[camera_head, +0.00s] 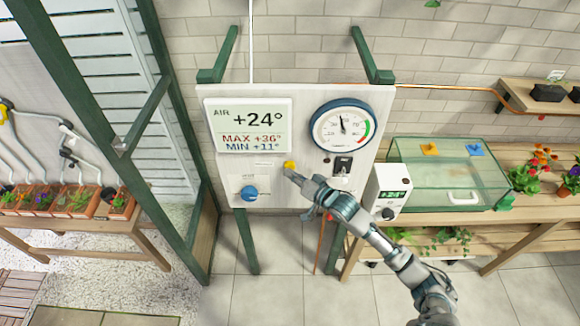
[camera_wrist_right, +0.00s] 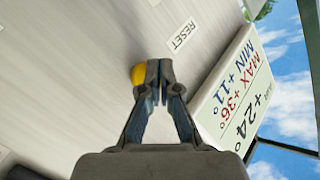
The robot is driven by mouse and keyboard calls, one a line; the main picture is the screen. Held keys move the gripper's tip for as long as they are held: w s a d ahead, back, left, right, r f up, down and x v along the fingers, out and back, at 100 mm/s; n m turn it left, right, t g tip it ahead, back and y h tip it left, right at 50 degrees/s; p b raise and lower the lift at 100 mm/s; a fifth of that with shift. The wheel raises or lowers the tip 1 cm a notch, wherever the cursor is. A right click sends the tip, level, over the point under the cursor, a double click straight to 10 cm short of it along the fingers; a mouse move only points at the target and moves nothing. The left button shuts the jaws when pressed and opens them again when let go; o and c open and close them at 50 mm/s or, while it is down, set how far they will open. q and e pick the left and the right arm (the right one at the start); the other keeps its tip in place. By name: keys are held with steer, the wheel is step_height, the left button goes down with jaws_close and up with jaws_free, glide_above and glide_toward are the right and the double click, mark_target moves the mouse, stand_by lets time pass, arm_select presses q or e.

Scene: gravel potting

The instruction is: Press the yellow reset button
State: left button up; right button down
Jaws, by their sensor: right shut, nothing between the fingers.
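The yellow reset button (camera_head: 289,165) sits on a pale upright panel (camera_head: 298,140), below and right of the temperature display (camera_head: 247,125). My right gripper (camera_head: 291,174) is shut and empty, with its fingertips at the button in the head view. In the right wrist view the yellow button (camera_wrist_right: 138,75) shows just left of the closed fingertips (camera_wrist_right: 159,66), partly hidden by them. I cannot tell whether the fingers touch it. A RESET label (camera_wrist_right: 182,35) is on the panel beyond the fingertips. My left gripper is not in view.
The panel also holds a blue knob (camera_head: 249,193), a round dial gauge (camera_head: 342,129) and a black switch (camera_head: 342,166). A white controller box (camera_head: 388,192) and a glass case (camera_head: 448,178) stand to the right. A green frame post (camera_head: 112,124) stands at the left.

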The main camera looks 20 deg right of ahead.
steer(key=shift+w+d, duration=0.2)
steer(key=shift+w, duration=0.35)
stand_by(0.9)
steer(key=shift+s, duration=0.1)
steer(key=shift+s+a+p, duration=0.3)
steer(key=shift+s+p, duration=0.55)
steer(key=shift+s, duration=0.05)
steer(key=s+p, duration=0.1)
steer(key=s+a+p, duration=0.1)
steer(key=s, duration=0.1)
steer(key=s+p, duration=0.1)
steer(key=shift+s+a+p, duration=0.25)
steer(key=shift+s+p, duration=0.1)
steer(key=shift+s, duration=0.05)
